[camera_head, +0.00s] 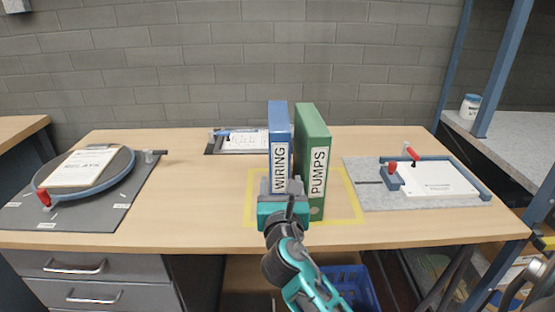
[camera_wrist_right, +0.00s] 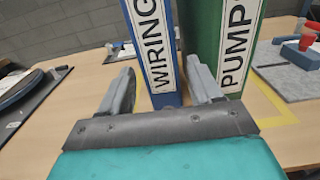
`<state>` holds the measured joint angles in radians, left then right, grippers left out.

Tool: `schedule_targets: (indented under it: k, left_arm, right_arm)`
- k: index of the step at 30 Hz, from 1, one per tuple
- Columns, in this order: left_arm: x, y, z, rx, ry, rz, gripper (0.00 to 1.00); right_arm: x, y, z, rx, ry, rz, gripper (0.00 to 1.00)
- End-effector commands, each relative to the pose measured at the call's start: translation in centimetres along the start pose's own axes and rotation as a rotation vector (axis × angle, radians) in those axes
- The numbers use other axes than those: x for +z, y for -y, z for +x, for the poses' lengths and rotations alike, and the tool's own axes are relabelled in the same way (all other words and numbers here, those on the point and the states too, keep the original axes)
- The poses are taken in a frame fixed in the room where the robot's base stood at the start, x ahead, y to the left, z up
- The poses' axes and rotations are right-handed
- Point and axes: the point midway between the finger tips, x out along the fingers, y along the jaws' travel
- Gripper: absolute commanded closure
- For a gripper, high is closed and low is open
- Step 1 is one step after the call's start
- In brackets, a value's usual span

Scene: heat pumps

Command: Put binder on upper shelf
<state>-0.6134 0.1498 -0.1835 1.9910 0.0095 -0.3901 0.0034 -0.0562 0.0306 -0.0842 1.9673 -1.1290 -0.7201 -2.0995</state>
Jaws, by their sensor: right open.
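A blue binder (camera_head: 279,125) labelled WIRING stands upright on the table inside a yellow taped square. A green binder (camera_head: 312,130) labelled PUMPS stands upright close beside it on the right. My right gripper (camera_head: 280,186) is in front of the blue binder's spine, low down. In the right wrist view its two fingers (camera_wrist_right: 162,90) are open, one on each side of the blue binder (camera_wrist_right: 150,50); the right finger is by the gap before the green binder (camera_wrist_right: 222,45). I cannot tell whether the fingers touch either binder. My left gripper is not in view. The task names no colour.
A round turntable (camera_head: 90,172) with a paper sits on a dark board at left. A grey board (camera_head: 410,200) with a red-handled clamp lies at right. A grey shelf (camera_head: 525,140) with a white jar (camera_head: 469,107) stands right of the table.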

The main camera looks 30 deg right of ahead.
Motion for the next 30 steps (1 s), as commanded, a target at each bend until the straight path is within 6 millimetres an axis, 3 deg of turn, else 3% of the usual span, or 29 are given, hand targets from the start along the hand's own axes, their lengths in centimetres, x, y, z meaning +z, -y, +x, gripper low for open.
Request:
schedule_targets:
  k: [3, 11, 19, 30]
  left_arm:
    - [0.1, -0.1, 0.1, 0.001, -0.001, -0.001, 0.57]
    - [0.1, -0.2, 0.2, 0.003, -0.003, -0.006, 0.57]
    - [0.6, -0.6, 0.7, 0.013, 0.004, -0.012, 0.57]
    - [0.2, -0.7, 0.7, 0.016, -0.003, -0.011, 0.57]
  right_arm:
    - [0.0, -0.1, 2.2, 0.001, 0.002, -0.001, 0.36]
    - [-0.2, -0.1, 4.3, 0.002, 0.001, 0.0, 0.36]
    - [-0.8, -0.2, 8.2, 0.003, 0.003, 0.0, 0.36]
    - [-0.7, -0.2, 8.9, 0.004, 0.001, 0.0, 0.39]
